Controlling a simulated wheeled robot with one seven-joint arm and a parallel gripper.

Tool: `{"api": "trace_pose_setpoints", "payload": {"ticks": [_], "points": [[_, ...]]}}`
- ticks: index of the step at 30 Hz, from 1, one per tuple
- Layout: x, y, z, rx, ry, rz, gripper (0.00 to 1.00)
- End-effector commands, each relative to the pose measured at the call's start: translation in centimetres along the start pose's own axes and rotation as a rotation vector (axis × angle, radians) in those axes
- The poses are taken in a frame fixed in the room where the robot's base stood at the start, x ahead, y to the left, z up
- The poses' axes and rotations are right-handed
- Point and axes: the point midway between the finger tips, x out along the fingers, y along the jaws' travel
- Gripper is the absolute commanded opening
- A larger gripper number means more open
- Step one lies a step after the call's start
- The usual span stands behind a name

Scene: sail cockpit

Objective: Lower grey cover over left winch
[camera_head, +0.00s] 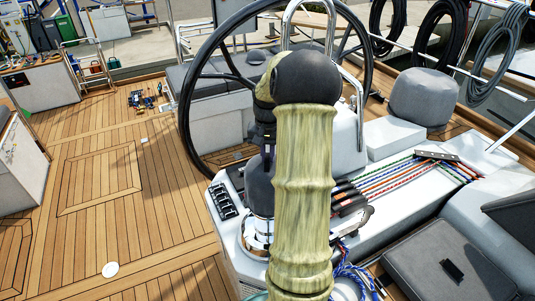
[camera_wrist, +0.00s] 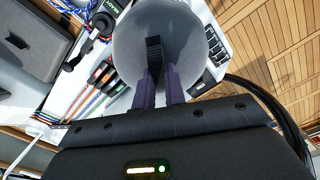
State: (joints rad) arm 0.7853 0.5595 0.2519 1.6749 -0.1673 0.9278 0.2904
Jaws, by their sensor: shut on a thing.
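The grey cover (camera_wrist: 135,40) is a rounded dome that fills the upper middle of the wrist view. My gripper (camera_wrist: 160,82) is shut on the dark tab on top of it, with purple fingers on either side. In the head view the cover (camera_head: 259,185) hangs below my gripper (camera_head: 267,158), partly hidden behind my arm. The left winch (camera_head: 256,236) shows as a shiny metal base directly below the cover. The cover appears upright over it; whether it touches the winch is hidden.
A steering wheel (camera_head: 188,110) stands close behind my arm. A row of black rope clutches (camera_head: 346,197) with coloured lines lies right of the winch, and a switch panel (camera_head: 222,201) lies left. Another grey cover (camera_head: 421,97) stands farther right. The wooden deck (camera_head: 100,185) at left is largely clear.

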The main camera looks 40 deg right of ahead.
Motion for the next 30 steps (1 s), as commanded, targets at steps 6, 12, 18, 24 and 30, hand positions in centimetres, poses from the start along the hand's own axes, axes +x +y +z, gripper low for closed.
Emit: {"api": "trace_pose_setpoints", "payload": {"ticks": [6,12,18,24,30], "points": [[1.3,0.0,0.0,-0.001,-0.001,0.0,0.0],[2.6,0.0,0.0,-0.001,0.0,0.0,0.0],[3.9,0.0,0.0,0.0,0.0,0.001,0.0],[5.1,0.0,0.0,-0.001,0.001,0.0,0.0],[6.0,0.0,0.0,0.0,0.0,0.0,0.0]]}}
